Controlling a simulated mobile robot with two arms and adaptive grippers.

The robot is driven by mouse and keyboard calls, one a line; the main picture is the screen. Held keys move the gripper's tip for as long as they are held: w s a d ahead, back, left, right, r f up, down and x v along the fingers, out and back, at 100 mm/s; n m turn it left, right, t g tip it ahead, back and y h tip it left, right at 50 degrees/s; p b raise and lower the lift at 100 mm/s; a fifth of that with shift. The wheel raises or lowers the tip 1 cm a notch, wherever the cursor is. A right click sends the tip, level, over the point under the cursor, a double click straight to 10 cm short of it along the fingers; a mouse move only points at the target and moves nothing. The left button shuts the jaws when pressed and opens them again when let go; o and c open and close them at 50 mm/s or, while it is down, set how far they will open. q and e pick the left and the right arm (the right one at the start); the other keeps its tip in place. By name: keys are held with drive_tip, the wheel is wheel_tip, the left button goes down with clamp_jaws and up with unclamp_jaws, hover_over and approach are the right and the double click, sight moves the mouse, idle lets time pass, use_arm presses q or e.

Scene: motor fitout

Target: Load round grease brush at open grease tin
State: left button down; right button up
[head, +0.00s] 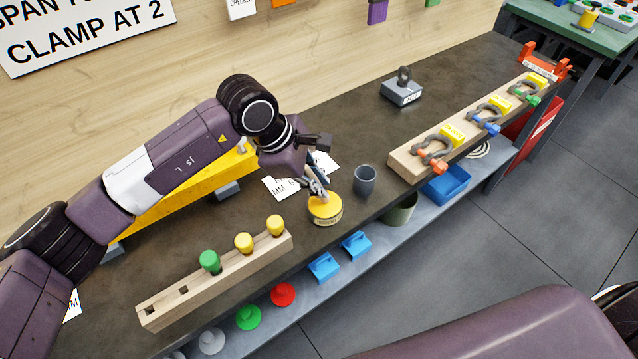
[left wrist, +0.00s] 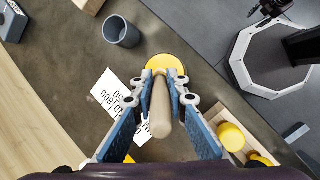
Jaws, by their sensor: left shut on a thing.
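My left gripper (head: 318,188) is shut on the brush's pale wooden handle, between its blue-padded fingers in the left wrist view (left wrist: 161,105). The round grease brush (left wrist: 161,112) points down to the tin; its head is hidden behind the handle and fingers. The yellow grease tin (head: 325,211) stands on the dark bench, directly below the fingertips. It also shows beyond the handle in the left wrist view (left wrist: 166,62). I cannot tell whether the bristles touch the grease. A dark jointed shape at the top right of the left wrist view may be my right gripper.
A grey cup (head: 364,180) stands close right of the tin. A wooden block (head: 215,285) with green and yellow knobs lies to the left front. A wooden rack (head: 410,165) with shackles is at right. A printed card (head: 283,187) lies behind the tin.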

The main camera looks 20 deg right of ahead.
sight(308, 171)
use_arm(q)
drive_tip(key=shift+r+p, duration=0.65)
drive_tip(key=shift+r, duration=2.4)
